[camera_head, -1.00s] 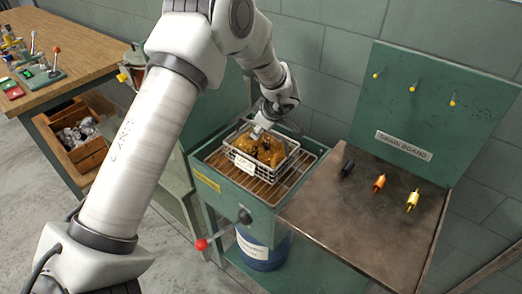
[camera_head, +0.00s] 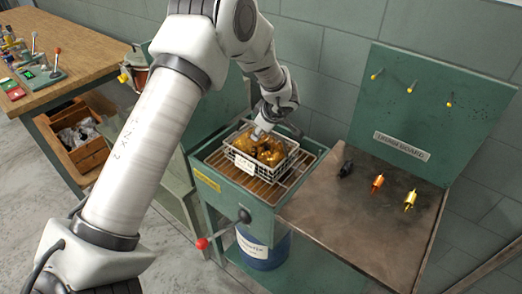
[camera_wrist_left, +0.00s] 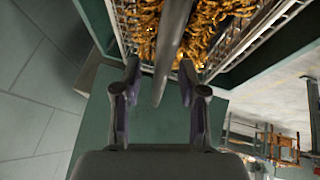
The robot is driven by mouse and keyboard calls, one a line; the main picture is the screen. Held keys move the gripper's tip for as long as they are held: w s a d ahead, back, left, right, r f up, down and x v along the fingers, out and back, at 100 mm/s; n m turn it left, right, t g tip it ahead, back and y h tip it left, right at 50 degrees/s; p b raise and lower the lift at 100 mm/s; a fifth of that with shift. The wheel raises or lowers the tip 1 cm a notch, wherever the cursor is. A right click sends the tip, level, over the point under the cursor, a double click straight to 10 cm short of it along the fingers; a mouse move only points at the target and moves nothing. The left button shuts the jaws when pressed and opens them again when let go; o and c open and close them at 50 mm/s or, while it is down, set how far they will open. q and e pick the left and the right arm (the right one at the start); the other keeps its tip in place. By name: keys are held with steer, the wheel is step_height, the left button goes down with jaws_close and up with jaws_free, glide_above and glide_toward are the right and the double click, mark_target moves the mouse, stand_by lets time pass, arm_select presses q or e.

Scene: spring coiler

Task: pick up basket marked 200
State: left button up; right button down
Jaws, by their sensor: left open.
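A white wire basket (camera_head: 267,158) full of golden-brown coiled springs sits on the wire rack of a green tank. It bears a white label (camera_head: 245,164) on its front, too small to read. My left gripper (camera_head: 262,130) reaches down over the basket's back part. In the left wrist view, the open left gripper (camera_wrist_left: 160,76) has one finger on each side of a dark bar (camera_wrist_left: 172,45), which appears to be the basket's handle. I cannot tell whether the fingers touch it. The basket's mesh (camera_wrist_left: 128,22) shows beyond the fingertips. My right gripper is out of view.
The green tank (camera_head: 226,197) has a red-knobbed lever (camera_head: 203,243) in front. A metal worktop (camera_head: 350,225) on the right holds black, orange and yellow pieces below an upright green board (camera_head: 435,105). A wooden bench (camera_head: 85,50) stands at left. A wall is close behind.

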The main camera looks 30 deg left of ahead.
arm_select(q)
jaws_close()
